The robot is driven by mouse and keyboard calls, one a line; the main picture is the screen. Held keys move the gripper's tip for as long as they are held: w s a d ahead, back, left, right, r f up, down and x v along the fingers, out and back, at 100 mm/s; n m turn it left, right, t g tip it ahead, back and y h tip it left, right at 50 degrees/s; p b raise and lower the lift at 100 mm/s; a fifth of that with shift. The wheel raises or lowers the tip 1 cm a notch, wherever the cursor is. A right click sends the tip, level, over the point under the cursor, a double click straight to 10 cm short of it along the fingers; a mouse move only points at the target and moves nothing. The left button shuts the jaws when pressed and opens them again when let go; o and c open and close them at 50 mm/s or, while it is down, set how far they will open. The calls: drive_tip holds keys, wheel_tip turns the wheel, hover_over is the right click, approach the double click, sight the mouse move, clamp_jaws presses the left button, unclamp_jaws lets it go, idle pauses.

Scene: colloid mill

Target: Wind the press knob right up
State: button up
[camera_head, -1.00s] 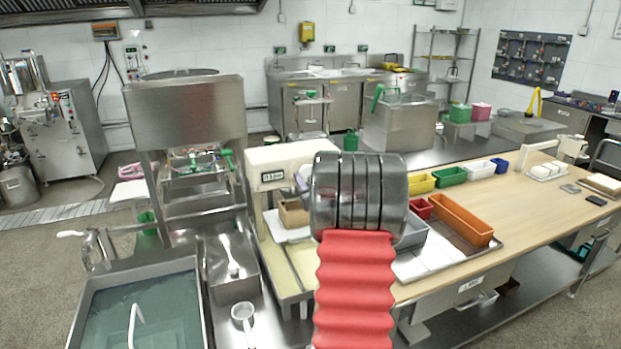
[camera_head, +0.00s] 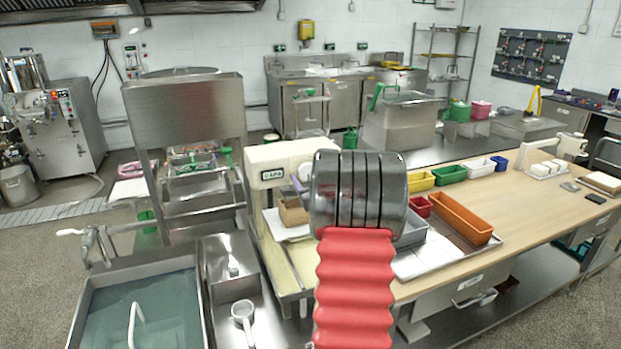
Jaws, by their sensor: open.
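I cannot pick out the press knob with certainty. A steel upright frame (camera_head: 186,108) stands left of centre with metal trays under its broad panel, and small green parts (camera_head: 227,155) show beside the trays. A cream machine (camera_head: 285,158) with a dark label stands right of it. My own arm, a red ribbed sleeve and a ringed metal joint, fills the lower middle and covers part of the bench and the cream machine's right side. My gripper does not show; no fingers are visible.
A water-filled sink (camera_head: 137,303) is at the lower left, with a white-handled tap (camera_head: 88,240) above it. A small ladle (camera_head: 242,314) lies beside it.

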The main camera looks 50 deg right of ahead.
drive_tip(key=v, duration=1.3)
drive_tip(key=shift+s+a, duration=0.25)
drive_tip(key=shift+s, duration=0.05)
drive_tip(key=shift+f, duration=0.1)
